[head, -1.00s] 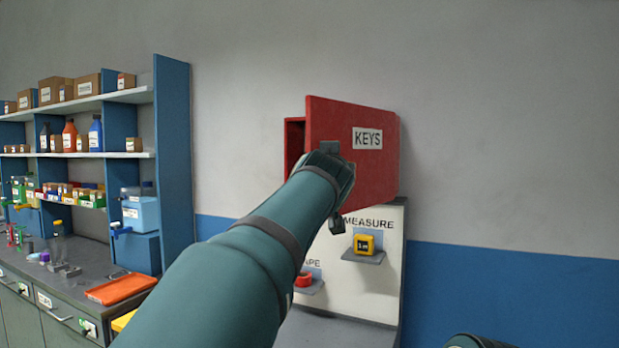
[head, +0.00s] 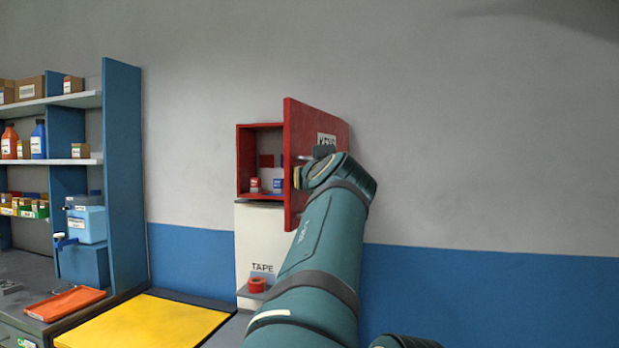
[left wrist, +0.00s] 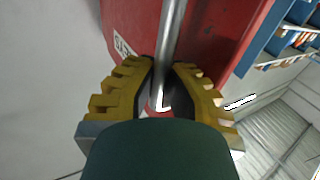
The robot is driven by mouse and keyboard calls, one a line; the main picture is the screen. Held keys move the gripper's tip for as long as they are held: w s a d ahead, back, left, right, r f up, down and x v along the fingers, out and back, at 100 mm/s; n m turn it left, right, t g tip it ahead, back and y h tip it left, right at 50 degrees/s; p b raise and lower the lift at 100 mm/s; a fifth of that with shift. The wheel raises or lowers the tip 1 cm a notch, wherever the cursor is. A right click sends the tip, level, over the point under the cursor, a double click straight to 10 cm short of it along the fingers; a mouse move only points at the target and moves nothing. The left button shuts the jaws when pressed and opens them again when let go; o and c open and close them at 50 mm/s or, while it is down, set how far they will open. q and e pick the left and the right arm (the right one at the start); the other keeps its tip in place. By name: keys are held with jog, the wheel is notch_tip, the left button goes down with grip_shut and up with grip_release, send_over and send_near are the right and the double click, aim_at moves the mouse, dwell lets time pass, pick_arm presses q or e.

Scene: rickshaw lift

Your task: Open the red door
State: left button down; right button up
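The red door (head: 313,125), labelled KEYS, stands wide open from its red wall cabinet (head: 243,160), swung out toward me. It also fills the upper left wrist view (left wrist: 205,30). My left gripper (left wrist: 165,85) is shut on the door's metal bar handle (left wrist: 170,35), with a yellow-padded finger on each side of the bar. In the head view my left arm hides part of the door. Inside the cabinet are small red-and-white (head: 255,184) and blue-and-white (head: 278,185) items. My right gripper is not in view.
A white panel (head: 255,235) marked TAPE is below the cabinet, with red tape (head: 257,285) on a small shelf. A blue shelf unit (head: 122,180), an orange tray (head: 65,303) and a yellow mat (head: 145,325) are at left. The wall at right is bare.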

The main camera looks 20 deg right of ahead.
pick_arm(q)
jog(key=shift+f, duration=0.25)
jog(key=c, duration=1.1)
grip_release()
jog(key=shift+o, duration=0.5)
jog(key=shift+a+r, duration=0.1)
jog(key=shift+r, duration=0.1)
jog(key=shift+s, duration=0.15)
jog(key=v, duration=0.7)
jog(key=shift+s, duration=0.2)
